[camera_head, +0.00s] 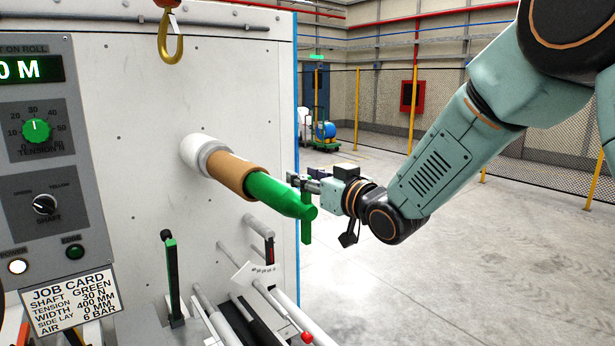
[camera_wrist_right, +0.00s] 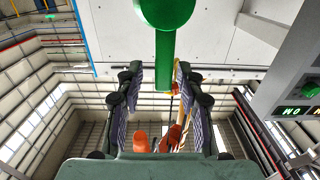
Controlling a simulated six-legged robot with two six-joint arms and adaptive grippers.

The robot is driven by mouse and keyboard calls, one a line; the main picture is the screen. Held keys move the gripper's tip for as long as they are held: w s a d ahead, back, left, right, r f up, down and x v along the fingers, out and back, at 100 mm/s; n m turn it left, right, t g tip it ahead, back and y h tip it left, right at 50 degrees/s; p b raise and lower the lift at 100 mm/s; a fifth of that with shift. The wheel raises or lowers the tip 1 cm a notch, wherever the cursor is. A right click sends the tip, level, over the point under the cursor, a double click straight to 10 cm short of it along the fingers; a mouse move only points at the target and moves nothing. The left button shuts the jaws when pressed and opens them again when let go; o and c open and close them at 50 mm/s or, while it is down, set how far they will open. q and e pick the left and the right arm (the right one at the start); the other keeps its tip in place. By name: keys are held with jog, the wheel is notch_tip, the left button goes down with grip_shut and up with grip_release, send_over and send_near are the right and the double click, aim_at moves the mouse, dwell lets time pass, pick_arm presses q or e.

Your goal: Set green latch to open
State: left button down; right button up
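The green latch (camera_head: 307,230) is a bar hanging down at the end of the green shaft end (camera_head: 275,194), which sticks out from the white machine wall past a brown core. In the right wrist view the latch (camera_wrist_right: 165,62) is a green bar below a round green knob. My right gripper (camera_head: 303,182) is at the shaft's end, its tips partly hidden behind the green end. In the wrist view my right gripper (camera_wrist_right: 158,72) is open, with the bar between its fingertips; the left finger stands apart from it, and touch on the right is unclear. My left gripper is not in view.
A control panel (camera_head: 45,150) with a job card (camera_head: 70,297) stands at left. A yellow hook (camera_head: 170,42) hangs above the shaft. Rods and rollers (camera_head: 250,300), one red-tipped, lie below. Open floor (camera_head: 430,270) is at right, before a mesh fence.

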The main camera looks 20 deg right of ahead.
jog(key=shift+w+f, duration=0.1)
jog(key=shift+w, duration=0.05)
jog(key=shift+c, duration=1.4)
jog(key=shift+a, duration=0.3)
jog(key=c, duration=0.3)
jog(key=shift+d, duration=0.15)
grip_shut()
